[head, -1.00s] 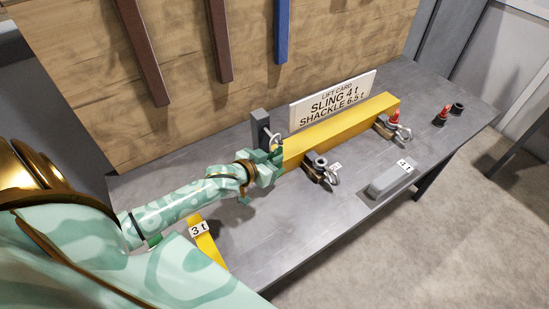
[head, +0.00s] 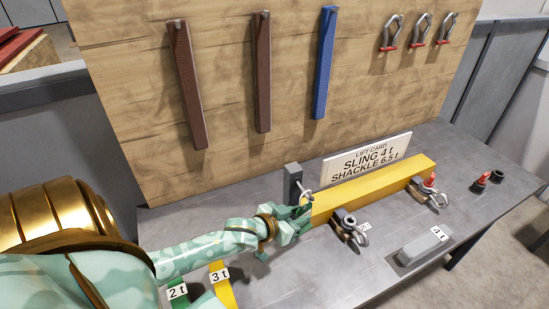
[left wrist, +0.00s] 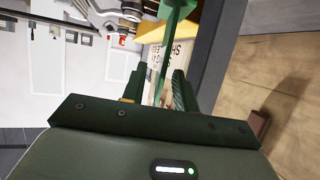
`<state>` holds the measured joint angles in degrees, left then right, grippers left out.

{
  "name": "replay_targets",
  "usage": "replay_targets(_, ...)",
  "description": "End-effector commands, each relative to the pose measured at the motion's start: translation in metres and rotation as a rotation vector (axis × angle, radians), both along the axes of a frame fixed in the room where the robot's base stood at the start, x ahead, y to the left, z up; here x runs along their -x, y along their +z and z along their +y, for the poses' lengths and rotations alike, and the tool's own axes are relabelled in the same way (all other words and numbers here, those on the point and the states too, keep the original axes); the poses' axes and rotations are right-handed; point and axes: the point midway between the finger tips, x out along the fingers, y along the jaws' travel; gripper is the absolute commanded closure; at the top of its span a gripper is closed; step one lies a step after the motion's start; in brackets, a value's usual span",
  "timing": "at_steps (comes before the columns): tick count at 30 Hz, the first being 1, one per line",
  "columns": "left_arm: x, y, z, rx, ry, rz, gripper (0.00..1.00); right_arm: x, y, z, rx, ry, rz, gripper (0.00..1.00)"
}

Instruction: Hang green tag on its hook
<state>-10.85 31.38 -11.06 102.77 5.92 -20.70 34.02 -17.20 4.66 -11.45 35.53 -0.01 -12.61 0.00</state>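My left gripper (head: 296,214) is low over the bench, beside the left end of the yellow beam and just in front of a dark post (head: 292,184). A silver hook-like piece (head: 304,193) shows at the post, right by the fingers. In the left wrist view a green piece (left wrist: 178,14), which looks like the green tag, has a thin part running down into the gap between my fingers (left wrist: 159,84). A gap shows between the fingers, but I cannot tell whether they grip the green piece. In the head view the tag is not clear against my green gripper. My right gripper is not in view.
A yellow beam (head: 372,187) lies behind a shackle (head: 348,226); another shackle (head: 428,192) is farther right. A white lift card (head: 367,158) stands behind. A grey 4 t block (head: 420,248) lies near the front edge. Yellow 3 t (head: 226,290) and green 2 t (head: 178,292) pieces lie by my arm.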

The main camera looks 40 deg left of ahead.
Motion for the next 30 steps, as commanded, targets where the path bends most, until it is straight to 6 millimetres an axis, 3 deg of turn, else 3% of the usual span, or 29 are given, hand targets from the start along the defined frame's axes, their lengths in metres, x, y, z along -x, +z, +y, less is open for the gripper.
replay_targets(9,0.081,0.036,0.010,0.001,-0.001,0.003,0.71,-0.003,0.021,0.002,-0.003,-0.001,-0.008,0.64)
replay_targets(15,0.114,0.049,0.015,0.001,0.000,0.002,0.71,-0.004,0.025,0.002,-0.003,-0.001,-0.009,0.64)
replay_targets(26,0.125,0.054,0.017,-0.001,0.000,-0.001,0.71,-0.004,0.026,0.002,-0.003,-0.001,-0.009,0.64)
replay_targets(30,0.125,0.066,0.017,0.000,0.000,-0.004,0.71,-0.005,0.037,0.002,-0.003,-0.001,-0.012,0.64)
